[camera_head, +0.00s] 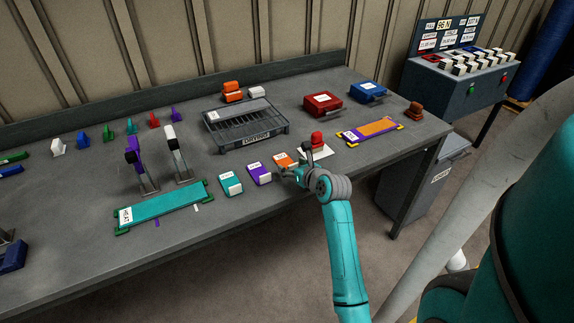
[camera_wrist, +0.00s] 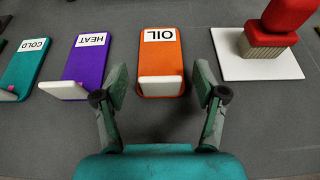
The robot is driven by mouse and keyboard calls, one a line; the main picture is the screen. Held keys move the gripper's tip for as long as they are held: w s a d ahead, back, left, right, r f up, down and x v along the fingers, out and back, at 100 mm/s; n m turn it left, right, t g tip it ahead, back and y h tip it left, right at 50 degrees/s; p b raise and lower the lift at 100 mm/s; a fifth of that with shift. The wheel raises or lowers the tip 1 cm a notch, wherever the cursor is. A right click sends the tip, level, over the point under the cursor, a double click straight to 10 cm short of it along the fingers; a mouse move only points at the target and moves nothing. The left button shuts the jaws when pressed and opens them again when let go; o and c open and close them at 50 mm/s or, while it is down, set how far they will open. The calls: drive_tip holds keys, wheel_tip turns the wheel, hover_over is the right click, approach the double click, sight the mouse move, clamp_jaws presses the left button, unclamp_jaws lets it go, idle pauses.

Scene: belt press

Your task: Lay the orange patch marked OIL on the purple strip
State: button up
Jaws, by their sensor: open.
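The orange patch marked OIL (camera_wrist: 161,60) lies flat on the table, with a raised white tab (camera_wrist: 161,87) at its near end. It also shows in the head view (camera_head: 282,158), partly hidden by my gripper. My gripper (camera_wrist: 162,90) is open, one finger on each side of the tab end, and holds nothing; contact cannot be told. In the head view my gripper (camera_head: 296,174) is low over the table's front part. A strip with yellow corners and a white label (camera_head: 352,137) lies at the right; it shows purple at its ends and edges and orange along its middle.
A purple HEAT patch (camera_wrist: 88,62) and a teal COLD patch (camera_wrist: 26,62) lie left of the orange one. A red-topped stamp on a white plate (camera_wrist: 262,68) stands close at right. A teal strip (camera_head: 165,206), wire rack (camera_head: 246,125) and red case (camera_head: 322,104) are further off.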

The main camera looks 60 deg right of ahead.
drive_tip(key=shift+c, duration=0.3)
clamp_jaws()
